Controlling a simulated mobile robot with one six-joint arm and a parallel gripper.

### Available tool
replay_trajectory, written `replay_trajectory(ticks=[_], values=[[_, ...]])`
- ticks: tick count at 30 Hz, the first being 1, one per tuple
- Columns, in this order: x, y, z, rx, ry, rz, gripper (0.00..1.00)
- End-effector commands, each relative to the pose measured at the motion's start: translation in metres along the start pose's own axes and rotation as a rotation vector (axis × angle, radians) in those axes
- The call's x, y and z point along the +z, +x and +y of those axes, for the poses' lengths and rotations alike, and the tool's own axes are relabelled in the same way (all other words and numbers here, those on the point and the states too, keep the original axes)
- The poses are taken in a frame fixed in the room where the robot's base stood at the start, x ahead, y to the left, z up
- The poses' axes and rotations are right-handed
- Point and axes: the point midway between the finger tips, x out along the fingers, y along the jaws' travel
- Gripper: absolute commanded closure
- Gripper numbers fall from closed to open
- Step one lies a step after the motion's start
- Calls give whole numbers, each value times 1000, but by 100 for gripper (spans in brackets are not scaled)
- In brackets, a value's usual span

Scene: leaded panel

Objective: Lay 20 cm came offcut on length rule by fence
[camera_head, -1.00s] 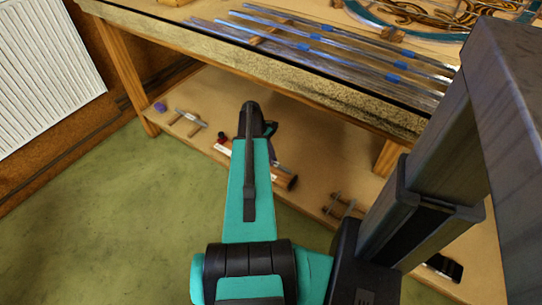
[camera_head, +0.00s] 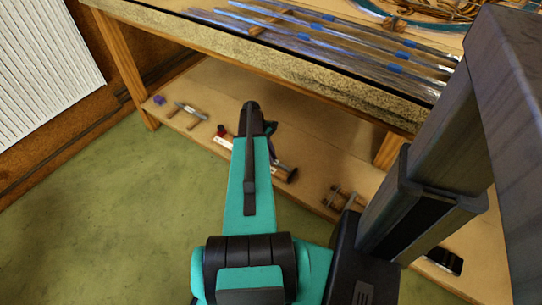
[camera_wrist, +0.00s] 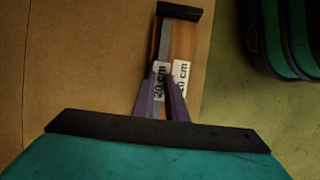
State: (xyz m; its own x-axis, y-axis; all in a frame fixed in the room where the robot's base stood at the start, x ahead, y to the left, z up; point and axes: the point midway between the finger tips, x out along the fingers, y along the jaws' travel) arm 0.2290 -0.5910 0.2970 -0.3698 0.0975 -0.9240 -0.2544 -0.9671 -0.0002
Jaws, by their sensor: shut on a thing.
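The 20 cm came offcut (camera_wrist: 164,42) is a thin grey strip in the wrist view. My gripper (camera_wrist: 164,85) has purple fingers shut on its near end, beside a "20 cm" label. The length rule (camera_wrist: 184,45) is a narrow wooden board under the strip, with a white label reading "cm", partly covered by a finger. Its black fence (camera_wrist: 179,11) crosses the far end, close to the strip's tip. I cannot tell whether the strip touches rule or fence.
The lower shelf (camera_head: 315,165) carries a clamp-like tool (camera_head: 343,197), a purple item (camera_head: 159,99) and a handled tool (camera_head: 190,112). The bench top (camera_head: 180,30) above holds several long came strips (camera_head: 340,42). Green floor (camera_head: 110,210) lies open in front.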

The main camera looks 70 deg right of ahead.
Motion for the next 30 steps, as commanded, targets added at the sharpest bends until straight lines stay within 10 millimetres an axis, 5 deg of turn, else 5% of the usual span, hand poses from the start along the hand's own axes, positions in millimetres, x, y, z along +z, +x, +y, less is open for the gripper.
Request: replay_trajectory(ticks=[24, 25, 27, 30], values=[[-2, 5, 0, 0, 0, 0, 100], [-2, 5, 0, 0, 0, 0, 85], [-2, 5, 0, 0, 0, 0, 73], [-2, 5, 0, 0, 0, 0, 66]])
